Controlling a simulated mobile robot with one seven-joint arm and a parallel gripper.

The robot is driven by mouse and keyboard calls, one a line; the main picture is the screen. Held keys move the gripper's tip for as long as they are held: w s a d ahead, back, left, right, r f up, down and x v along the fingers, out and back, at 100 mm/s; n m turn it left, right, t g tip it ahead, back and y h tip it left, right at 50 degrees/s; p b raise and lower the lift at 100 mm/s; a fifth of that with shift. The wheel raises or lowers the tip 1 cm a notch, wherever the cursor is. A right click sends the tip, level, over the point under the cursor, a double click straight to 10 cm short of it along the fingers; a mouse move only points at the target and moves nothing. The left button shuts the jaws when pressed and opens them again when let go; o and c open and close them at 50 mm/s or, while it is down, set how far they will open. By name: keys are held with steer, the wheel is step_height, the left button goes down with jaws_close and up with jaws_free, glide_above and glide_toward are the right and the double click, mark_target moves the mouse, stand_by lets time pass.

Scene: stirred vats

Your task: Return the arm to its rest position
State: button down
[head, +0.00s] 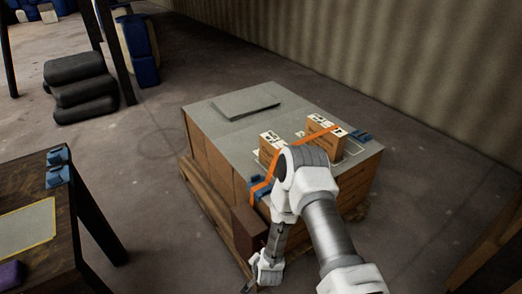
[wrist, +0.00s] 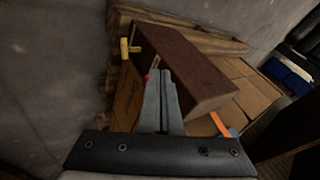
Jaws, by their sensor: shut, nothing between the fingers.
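My arm reaches forward and bends down over the front of a crate-like stack (head: 225,160) with a grey top. My gripper (head: 247,287) hangs low beside the stack's near left corner, close to a dark brown box (head: 246,230). In the wrist view my gripper's fingers (wrist: 161,73) are together with nothing between them. They point at the brown box (wrist: 190,75), which fills the middle of that view. I cannot tell whether the fingertips touch it. A small yellow part (wrist: 130,47) shows at its left.
Two cartons (head: 322,143) and a grey slab (head: 246,104) lie on the stack, with an orange strap (head: 262,185). A dark table (head: 62,235) stands at left, black sacks (head: 82,88) behind. A corrugated wall (head: 400,60) runs along the right. Floor between table and stack is clear.

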steer(key=w+d+r+n, duration=0.2)
steer(key=r, duration=0.9)
steer(key=w+d+r+n, duration=0.1)
steer(key=w+d+r, duration=0.1)
steer(key=r, duration=0.8)
steer(key=w+d+r+n, duration=0.1)
steer(key=d+r+n, duration=0.1)
steer(key=r, duration=0.9)
steer(key=s+d+r+n+h, duration=0.1)
steer(key=s+d+r, duration=0.2)
steer(key=s+r, duration=0.5)
steer(key=s+d+r+n+g, duration=0.1)
steer(key=s+d+r, duration=0.2)
steer(key=s+r, duration=0.5)
steer(key=s+d+r+n+h, duration=0.1)
steer(key=s+d+r, duration=0.4)
steer(key=s, duration=0.5)
step_height(320, 180, up, 21)
steer(key=a+p, duration=0.1)
steer(key=p, duration=1.9)
steer(key=shift+a+r, duration=0.15)
steer(key=shift+a, duration=0.05)
